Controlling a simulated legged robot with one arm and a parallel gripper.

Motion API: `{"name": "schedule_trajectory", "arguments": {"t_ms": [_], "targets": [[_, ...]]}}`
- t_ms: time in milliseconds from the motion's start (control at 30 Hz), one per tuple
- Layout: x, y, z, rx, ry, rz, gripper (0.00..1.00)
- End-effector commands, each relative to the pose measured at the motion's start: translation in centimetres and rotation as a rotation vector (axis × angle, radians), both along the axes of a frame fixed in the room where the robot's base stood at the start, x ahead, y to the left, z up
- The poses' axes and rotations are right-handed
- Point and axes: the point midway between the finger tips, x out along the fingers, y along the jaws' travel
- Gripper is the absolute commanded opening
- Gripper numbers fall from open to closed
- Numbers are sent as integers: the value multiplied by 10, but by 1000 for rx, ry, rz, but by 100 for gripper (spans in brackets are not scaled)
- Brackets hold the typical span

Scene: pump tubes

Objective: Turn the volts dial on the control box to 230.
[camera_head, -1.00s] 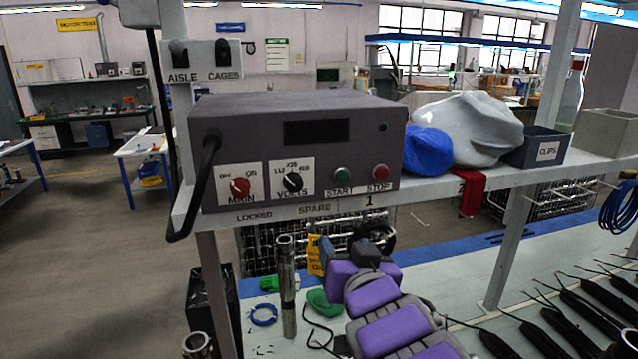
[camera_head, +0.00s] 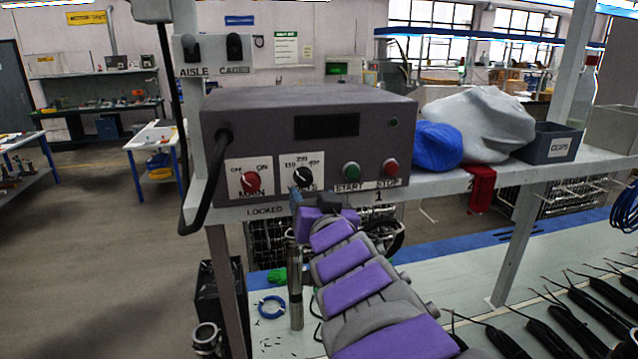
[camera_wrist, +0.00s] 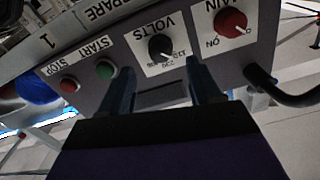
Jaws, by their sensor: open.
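The grey control box (camera_head: 258,122) stands on a shelf. Its black volts dial (camera_head: 302,176) sits on a white plate with numbers around it, 230 at the top; the word below is partly covered by my gripper. In the upside-down wrist view the volts dial (camera_wrist: 161,48) shows between and beyond my fingertips. A pale pointer mark is visible, but its exact setting is too small to tell. My gripper (camera_head: 310,202) is open and empty, just below the dial in the head view. Its dark fingers (camera_wrist: 161,75) point at the panel, apart from the dial.
The red main knob (camera_head: 250,182) is left of the dial; green start (camera_head: 351,170) and red stop (camera_head: 390,167) buttons are right. A black cable (camera_head: 206,195) loops at the box's left side. A blue bundle (camera_head: 438,146) and clips bin (camera_head: 546,143) share the shelf.

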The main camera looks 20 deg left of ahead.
Motion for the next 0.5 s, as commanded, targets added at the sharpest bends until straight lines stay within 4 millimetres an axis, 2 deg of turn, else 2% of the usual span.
{"name": "schedule_trajectory", "arguments": {"t_ms": [300,500], "targets": [[41,25,0,1,-1,2,63],[59,35,0,1,1,0,63]]}}
